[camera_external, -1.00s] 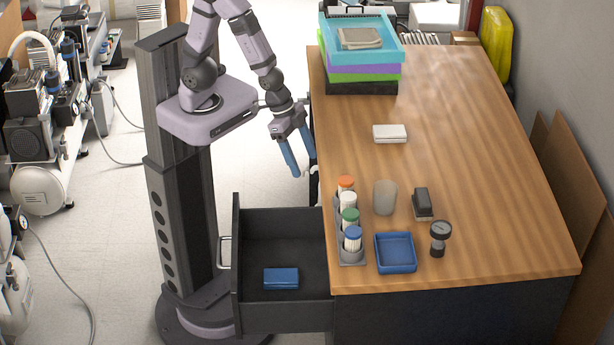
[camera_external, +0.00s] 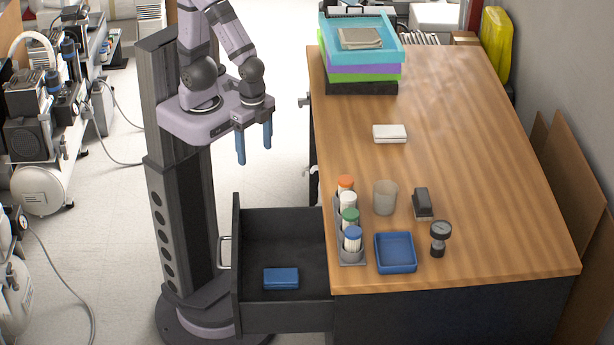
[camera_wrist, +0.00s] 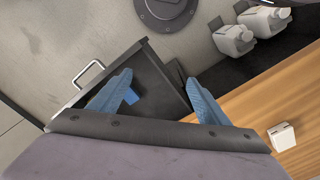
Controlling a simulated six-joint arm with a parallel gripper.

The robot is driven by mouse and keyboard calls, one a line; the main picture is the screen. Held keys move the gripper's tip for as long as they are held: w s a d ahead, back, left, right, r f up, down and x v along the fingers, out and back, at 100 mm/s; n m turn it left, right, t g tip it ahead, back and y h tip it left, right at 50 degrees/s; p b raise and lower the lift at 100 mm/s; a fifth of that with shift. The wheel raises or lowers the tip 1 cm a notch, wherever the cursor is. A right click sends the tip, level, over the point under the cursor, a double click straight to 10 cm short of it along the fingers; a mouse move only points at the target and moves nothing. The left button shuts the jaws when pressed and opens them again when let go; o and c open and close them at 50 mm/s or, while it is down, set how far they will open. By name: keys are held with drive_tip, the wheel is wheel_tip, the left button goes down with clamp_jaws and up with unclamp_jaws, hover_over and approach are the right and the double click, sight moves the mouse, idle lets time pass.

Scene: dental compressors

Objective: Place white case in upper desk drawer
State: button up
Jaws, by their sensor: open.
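The white case (camera_external: 390,133) lies flat on the wooden desk, left of the desk's middle. In the wrist view a small white thing on the wood at the right edge (camera_wrist: 282,136) looks like the case. The upper desk drawer (camera_external: 283,238) is pulled open at the desk's left side, with a blue case (camera_external: 281,278) lying in it. My gripper (camera_external: 254,146) is open and empty, in the air left of the desk and above and behind the drawer. In the wrist view its two blue fingers (camera_wrist: 160,95) are spread apart, with the drawer (camera_wrist: 158,82) partly behind the left one.
A rack of capped bottles (camera_external: 349,225), a cup (camera_external: 385,197), a blue tray (camera_external: 396,253), a black stapler-like object (camera_external: 422,204) and a gauge (camera_external: 439,238) stand at the desk's near end. Stacked colored trays (camera_external: 360,60) stand at the far left.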

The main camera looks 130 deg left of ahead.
drive_tip(key=r, duration=0.1)
wheel_tip(320, 180, up, 3)
drive_tip(key=n+t+y+b, duration=0.5)
drive_tip(key=n+t+y, duration=0.4)
hover_over(386, 131)
drive_tip(key=s+d, duration=0.4)
wheel_tip(386, 131, down, 8)
drive_tip(key=shift+s+r, duration=0.1)
drive_tip(key=shift+f, duration=0.6)
drive_tip(key=shift+p+x, duration=0.3)
drive_tip(key=shift+x, duration=0.8)
